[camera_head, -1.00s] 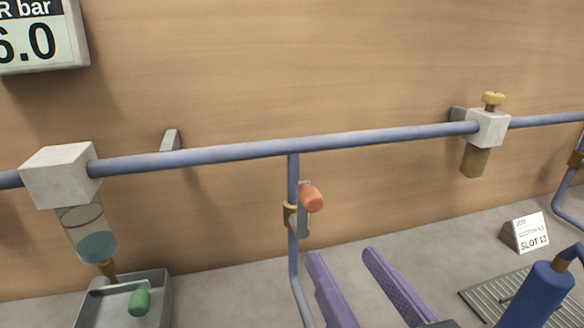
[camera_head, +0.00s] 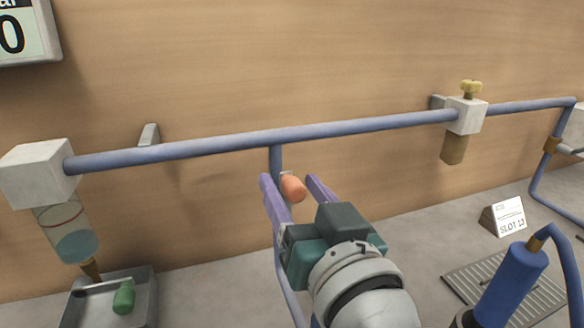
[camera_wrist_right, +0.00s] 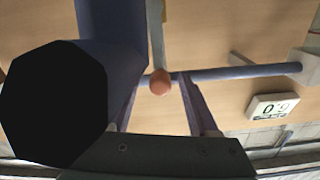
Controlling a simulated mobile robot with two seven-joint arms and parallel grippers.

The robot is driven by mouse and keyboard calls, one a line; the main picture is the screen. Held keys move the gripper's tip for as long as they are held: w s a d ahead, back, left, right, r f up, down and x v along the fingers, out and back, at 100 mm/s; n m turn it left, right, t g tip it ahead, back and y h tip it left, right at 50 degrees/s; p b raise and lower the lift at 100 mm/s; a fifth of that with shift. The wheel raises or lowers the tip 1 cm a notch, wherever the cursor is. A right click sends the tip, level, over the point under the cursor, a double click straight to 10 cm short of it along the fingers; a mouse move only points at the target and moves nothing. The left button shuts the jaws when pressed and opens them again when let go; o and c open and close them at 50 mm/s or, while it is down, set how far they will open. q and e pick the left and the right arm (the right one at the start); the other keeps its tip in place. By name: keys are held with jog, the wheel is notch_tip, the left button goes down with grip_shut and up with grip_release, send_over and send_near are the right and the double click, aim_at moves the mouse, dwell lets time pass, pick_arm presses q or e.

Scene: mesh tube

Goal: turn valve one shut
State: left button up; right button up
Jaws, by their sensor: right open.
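An orange-knobbed valve handle (camera_head: 293,189) is on the blue drop pipe (camera_head: 276,160) that hangs from the long blue rail in the middle of the head view. My right gripper (camera_head: 288,181) is open, with one purple finger on either side of the orange knob. The right wrist view also shows the knob (camera_wrist_right: 160,82) between the two fingertips (camera_wrist_right: 161,78), with no clear contact. The gripper hides the valve body and much of the lower pipe. No number label for the valve is readable. My left gripper is out of view.
The blue rail (camera_head: 350,127) runs across above the gripper. A blue cylinder (camera_head: 512,285), a grate (camera_head: 540,296) and a SLOT 13 card (camera_head: 508,217) are at right.

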grip_shut()
dwell(0.4)
dwell(0.9)
